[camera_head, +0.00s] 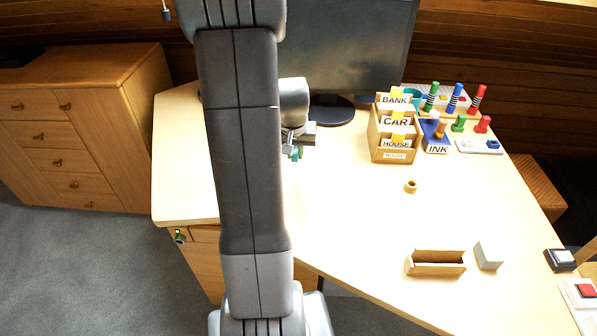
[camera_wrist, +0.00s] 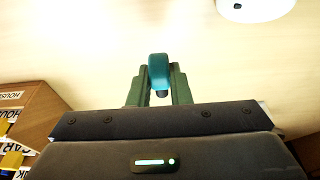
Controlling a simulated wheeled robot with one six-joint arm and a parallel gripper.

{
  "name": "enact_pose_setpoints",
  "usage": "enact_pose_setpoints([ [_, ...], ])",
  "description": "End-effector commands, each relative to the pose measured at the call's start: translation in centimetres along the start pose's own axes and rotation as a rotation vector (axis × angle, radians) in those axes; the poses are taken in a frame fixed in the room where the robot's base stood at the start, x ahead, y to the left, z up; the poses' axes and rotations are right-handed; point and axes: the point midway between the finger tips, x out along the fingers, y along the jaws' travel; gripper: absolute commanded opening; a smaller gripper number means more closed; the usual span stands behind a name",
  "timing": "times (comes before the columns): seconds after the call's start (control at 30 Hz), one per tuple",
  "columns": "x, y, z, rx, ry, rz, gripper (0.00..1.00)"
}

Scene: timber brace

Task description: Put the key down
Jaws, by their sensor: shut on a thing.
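My gripper (camera_head: 294,154) is over the desk, in front of the monitor, partly hidden behind my arm in the head view. In the wrist view my gripper (camera_wrist: 158,84) has its two green fingers shut on a small teal piece with a rounded top, which I take to be the key (camera_wrist: 158,68). A small dark part shows below it between the fingers. The pale desk top (camera_wrist: 90,60) lies beyond it. I cannot tell how high the key is above the desk.
A wooden card box (camera_head: 394,157) with BANK, CAR and HOUSE labels stands right of my gripper, beside the blue INK piece (camera_head: 436,149). A small ring (camera_head: 410,186), an open wooden tray (camera_head: 436,270) and a grey block (camera_head: 488,256) lie nearer. The desk's middle (camera_head: 345,215) is clear.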

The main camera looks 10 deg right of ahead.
Motion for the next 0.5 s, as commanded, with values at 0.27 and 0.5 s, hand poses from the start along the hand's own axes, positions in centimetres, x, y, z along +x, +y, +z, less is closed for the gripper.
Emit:
enact_pose_setpoints([
  [0.27, 2.8, 0.0, 0.7, 0.001, -0.002, 0.000, 0.00],
  [0.5, 5.8, 0.0, 1.4, 0.002, -0.001, 0.000, 0.00],
])
